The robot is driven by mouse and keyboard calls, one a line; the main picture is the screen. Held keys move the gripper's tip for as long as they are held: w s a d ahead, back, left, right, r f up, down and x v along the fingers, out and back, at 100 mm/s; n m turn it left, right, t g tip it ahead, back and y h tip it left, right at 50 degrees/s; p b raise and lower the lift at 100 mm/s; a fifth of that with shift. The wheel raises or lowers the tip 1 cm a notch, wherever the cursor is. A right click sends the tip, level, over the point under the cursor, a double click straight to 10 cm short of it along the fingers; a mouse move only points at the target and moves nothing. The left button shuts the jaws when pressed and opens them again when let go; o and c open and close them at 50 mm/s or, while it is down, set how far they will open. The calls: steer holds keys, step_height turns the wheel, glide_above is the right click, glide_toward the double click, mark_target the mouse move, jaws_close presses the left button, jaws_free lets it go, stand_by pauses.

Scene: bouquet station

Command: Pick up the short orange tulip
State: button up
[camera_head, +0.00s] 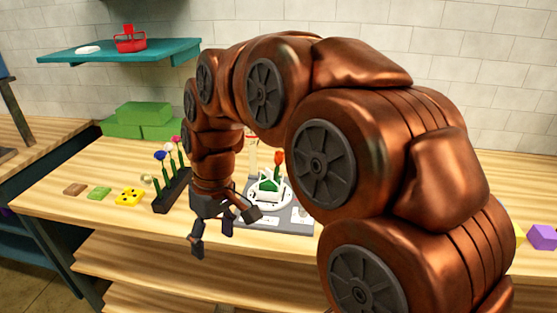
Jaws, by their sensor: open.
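A red-orange flower head (278,158) shows above a white and green holder on a grey board, just right of my arm's end. I cannot tell whether it is the short orange tulip. A dark rack (173,193) holds upright flowers on green stems, with white, blue (170,145) and pink (177,139) heads. No clearly orange head shows in it, and my arm hides part of the area right of it. My gripper (223,229) is open and empty, pointing down near the table's front edge, right of the rack and left of the grey board.
The wooden table (60,205) bears a brown block (74,189), a green block (99,193) and a yellow dotted block (130,197) at left. Green foam bricks (143,114) stand behind. A purple block (541,236) lies far right. A teal shelf (75,52) holds a red basket (130,40).

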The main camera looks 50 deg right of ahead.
steer(key=w+d+r+t, duration=0.1)
steer(key=w+d+r, duration=0.1)
steer(key=w+d, duration=0.4)
step_height(320, 180, up, 3)
steer(key=t, duration=0.3)
glide_above(279, 167)
steer(key=s+d, duration=0.2)
steer(key=shift+h, duration=0.3)
steer(key=shift+a+p+x, duration=0.2)
steer(key=shift+p+x, duration=0.75)
steer(key=shift+x, duration=0.8)
steer(key=shift+a+p+x, duration=0.15)
steer(key=shift+p+x, duration=0.8)
steer(key=shift+x, duration=0.8)
steer(key=shift+w+r+n, duration=0.1)
steer(key=shift+w+n, duration=0.05)
steer(key=shift+n, duration=0.15)
steer(key=c, duration=0.9)
